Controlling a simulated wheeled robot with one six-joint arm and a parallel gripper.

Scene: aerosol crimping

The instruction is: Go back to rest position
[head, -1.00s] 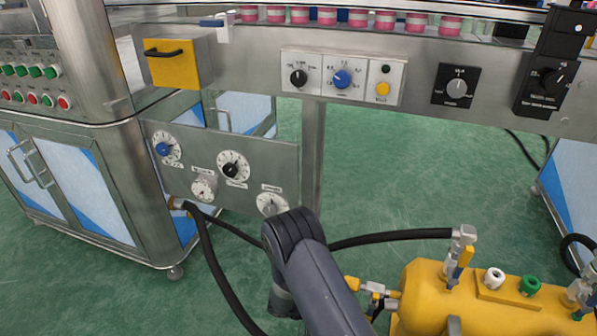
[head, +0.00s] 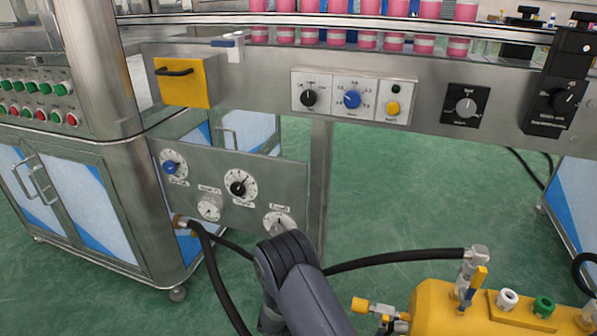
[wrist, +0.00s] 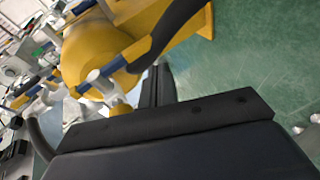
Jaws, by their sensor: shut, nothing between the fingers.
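My gripper (wrist: 158,84) shows in the wrist view as narrow dark fingers past a wide black bracket. It is shut and empty. A black hose and a yellow tank (wrist: 100,50) lie beyond the fingers in that view; whether the fingers touch the hose I cannot tell. In the head view my dark grey arm rises from the bottom middle, in front of the lower dial panel (head: 215,160). My gripper is not visible there.
The yellow tank (head: 430,305) with valves stands at the lower right in the head view. A black hose (head: 400,257) runs beside my arm. A control panel (head: 330,88) sits under the conveyor with pink cans (head: 308,36). Green floor is open at centre right.

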